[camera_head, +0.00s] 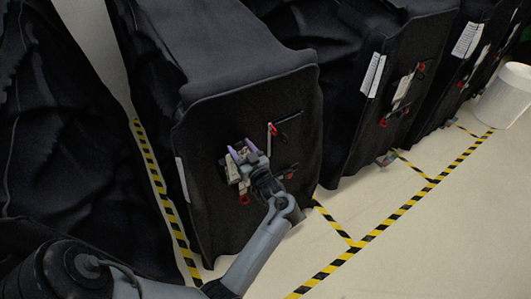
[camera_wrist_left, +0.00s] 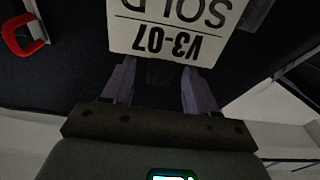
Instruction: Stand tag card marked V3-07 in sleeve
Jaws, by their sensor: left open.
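The white tag card (camera_wrist_left: 170,32) marked V3-07, with SOLD above the number, appears upside down at the top of the left wrist view. In the head view a pale part of it (camera_head: 232,172) shows beside my left gripper, against the black front of the nearest covered cart (camera_head: 225,120). My left gripper (camera_head: 241,150) is open, its purple fingers at the card. In the wrist view the fingers (camera_wrist_left: 159,72) are spread just below the card's printed edge; I cannot tell whether they touch it. I cannot make out the sleeve clearly. My right gripper is not in view.
Red clips (camera_head: 272,129) sit on the cart front around the gripper; one red loop (camera_wrist_left: 22,35) shows in the wrist view. More covered carts (camera_head: 395,85) stand to the right. A white cylinder (camera_head: 505,97) is at far right. Yellow-black floor tape (camera_head: 385,226) borders clear floor.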

